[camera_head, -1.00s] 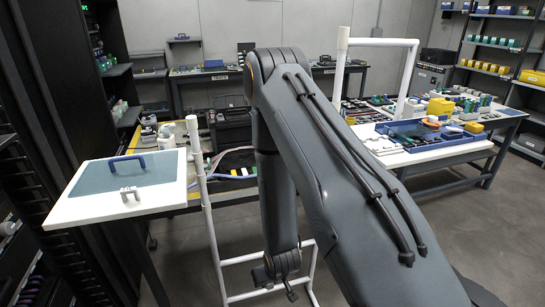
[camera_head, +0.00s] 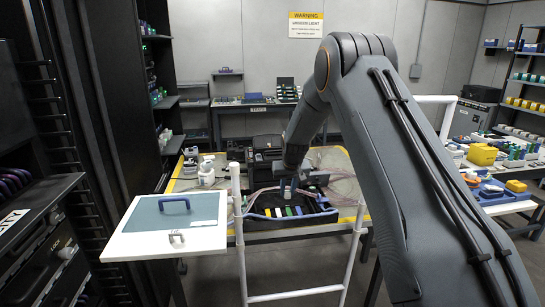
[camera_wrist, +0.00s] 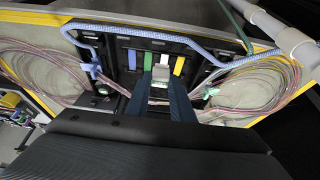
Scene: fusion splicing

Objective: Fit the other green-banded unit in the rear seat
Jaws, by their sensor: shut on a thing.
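My gripper (camera_wrist: 161,98) has its two dark blue fingers shut on a small pale unit (camera_wrist: 160,72), over the middle of the black splice tray (camera_wrist: 122,45). Any green band on the held unit cannot be made out. The tray carries upright coloured strips: blue (camera_wrist: 132,60), green (camera_wrist: 147,61), a whitish one behind the held unit, and yellow (camera_wrist: 179,66). In the head view the gripper (camera_head: 288,190) reaches down over the tray, behind the coloured strips. Which slot is the rear seat, and whether the unit touches the tray, cannot be told.
A light blue tube (camera_wrist: 200,44) runs around the tray, and coiled pinkish cables (camera_wrist: 262,85) lie at both sides. A white pipe frame (camera_head: 240,240) stands before the yellow-edged table. A white board with a blue handle (camera_head: 174,204) is at the left.

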